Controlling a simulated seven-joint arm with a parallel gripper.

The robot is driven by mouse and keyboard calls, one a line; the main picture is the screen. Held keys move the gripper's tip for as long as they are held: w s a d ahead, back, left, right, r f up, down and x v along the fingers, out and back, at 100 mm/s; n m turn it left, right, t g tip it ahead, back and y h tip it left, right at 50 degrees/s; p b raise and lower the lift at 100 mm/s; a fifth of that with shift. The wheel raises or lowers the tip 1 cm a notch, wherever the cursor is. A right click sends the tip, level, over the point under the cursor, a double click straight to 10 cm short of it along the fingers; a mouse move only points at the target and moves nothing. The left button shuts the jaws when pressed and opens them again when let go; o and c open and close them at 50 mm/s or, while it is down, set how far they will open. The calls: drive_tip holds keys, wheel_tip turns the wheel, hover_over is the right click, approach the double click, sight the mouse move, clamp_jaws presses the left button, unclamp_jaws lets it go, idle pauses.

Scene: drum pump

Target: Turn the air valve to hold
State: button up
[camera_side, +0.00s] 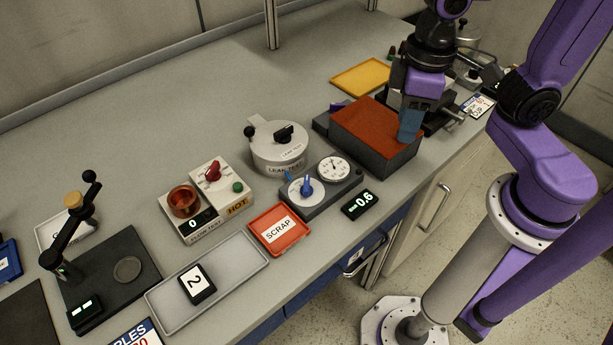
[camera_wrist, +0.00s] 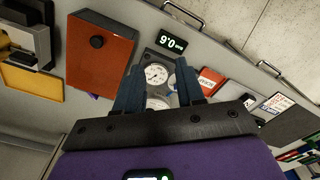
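The air valve is a blue knob (camera_side: 307,187) on a white dial, set in a dark grey panel (camera_side: 325,195) beside a round white gauge (camera_side: 333,168). The dial's markings are too small to read. My gripper (camera_side: 408,138) is above the right end of the red-topped box, apart from the valve and to its right. In the wrist view its fingers (camera_wrist: 158,85) are spread with nothing held between them. The gauge (camera_wrist: 157,74) and part of the valve dial (camera_wrist: 158,103) show between the fingers; my gripper partly hides the dial.
The red-topped box (camera_side: 375,130) lies between my gripper and the valve. A LEAK TEST pot (camera_side: 279,150) is behind the panel, and a red SCRAP tray (camera_side: 280,230) is left of it.

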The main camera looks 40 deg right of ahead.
sight(307, 183)
drive_tip(key=w+a+r+m, duration=0.2)
drive_tip(key=w+a+m, duration=0.95)
drive_tip(key=m, duration=0.45)
drive_tip(key=f, duration=1.2)
drive_tip(key=a+f, duration=0.1)
drive_tip(key=f, duration=0.4)
drive_tip(key=shift+s+f, duration=0.2)
drive_tip(key=shift+f, duration=0.2)
clamp_jaws()
